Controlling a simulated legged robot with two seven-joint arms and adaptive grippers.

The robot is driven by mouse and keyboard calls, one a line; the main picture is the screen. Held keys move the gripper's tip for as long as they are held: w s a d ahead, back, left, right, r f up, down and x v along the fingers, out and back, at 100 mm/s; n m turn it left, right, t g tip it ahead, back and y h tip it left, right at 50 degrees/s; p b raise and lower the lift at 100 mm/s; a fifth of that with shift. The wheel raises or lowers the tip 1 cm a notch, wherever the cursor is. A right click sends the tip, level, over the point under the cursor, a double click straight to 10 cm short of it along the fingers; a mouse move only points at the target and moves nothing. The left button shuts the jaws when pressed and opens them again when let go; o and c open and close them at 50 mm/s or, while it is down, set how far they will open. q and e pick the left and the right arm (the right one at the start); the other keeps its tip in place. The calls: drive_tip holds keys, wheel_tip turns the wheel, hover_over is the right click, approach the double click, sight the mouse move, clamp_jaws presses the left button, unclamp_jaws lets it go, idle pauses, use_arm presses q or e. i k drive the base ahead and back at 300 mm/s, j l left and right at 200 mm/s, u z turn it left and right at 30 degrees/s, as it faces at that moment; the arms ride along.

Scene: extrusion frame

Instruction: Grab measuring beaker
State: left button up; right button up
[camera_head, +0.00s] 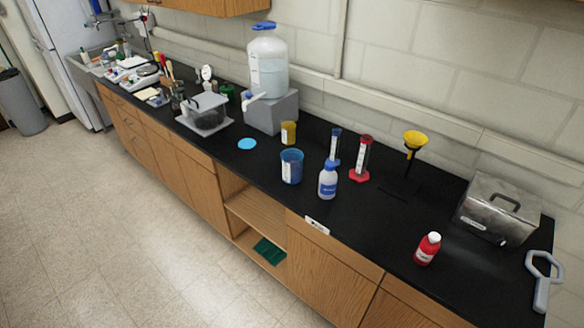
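A blue beaker (291,167) with a white label stands upright on the black counter near the middle of the head view. A smaller yellow beaker (288,132) with a pale label stands behind it, close to the grey stand. I cannot tell from the picture alone which of the two is the measuring beaker. Both stand apart from other things, with nothing touching them that I can see. Neither of my grippers shows in the head view.
A white bottle with a blue cap (327,180) stands right of the blue beaker. Blue (334,148) and red (361,160) cylinders and a yellow funnel (414,140) stand behind. A red bottle (427,249) and a metal box (497,209) are right. The floor (130,240) in front is clear.

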sight(291, 173)
drive_tip(key=i+j+z, duration=0.1)
drive_tip(key=z, duration=0.35)
drive_tip(key=j+z, duration=0.3)
drive_tip(key=z, duration=0.15)
drive_tip(key=i+j+z, duration=0.1)
drive_tip(key=j+z, duration=0.15)
drive_tip(key=z, duration=0.2)
drive_tip(key=j+z, duration=0.25)
drive_tip(key=z, duration=0.2)
